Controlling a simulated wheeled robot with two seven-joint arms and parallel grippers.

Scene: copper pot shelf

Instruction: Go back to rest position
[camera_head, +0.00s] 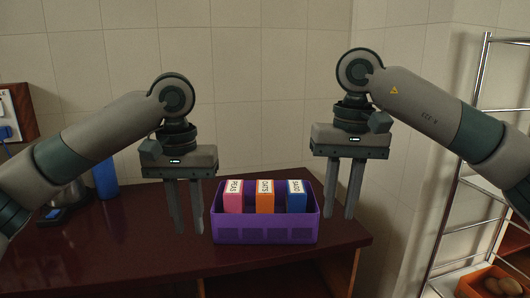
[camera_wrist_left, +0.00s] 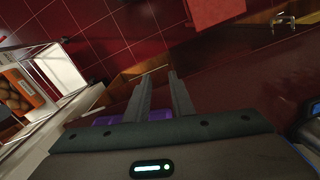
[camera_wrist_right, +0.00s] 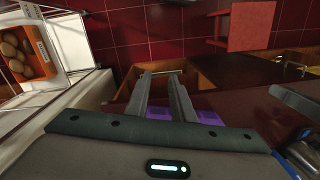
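A purple basket (camera_head: 265,234) stands on the dark red table near its right end in the head view. It holds a pink box (camera_head: 233,203), an orange box (camera_head: 265,203) and a blue box (camera_head: 296,203), upright in a row. My left gripper (camera_head: 188,230) points down just left of the basket, fingers apart and empty. My right gripper (camera_head: 339,215) points down just right of the basket, fingers apart and empty. Purple parts of the basket show in the left wrist view (camera_wrist_left: 160,115) and in the right wrist view (camera_wrist_right: 158,113), partly behind the fingers.
A blue bottle (camera_head: 105,180) and a dark appliance (camera_head: 66,200) stand on the left of the table (camera_head: 120,245). A metal rack (camera_head: 468,165) stands at the right, with an orange crate (camera_head: 467,287) of brown round items low down. The table front is clear.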

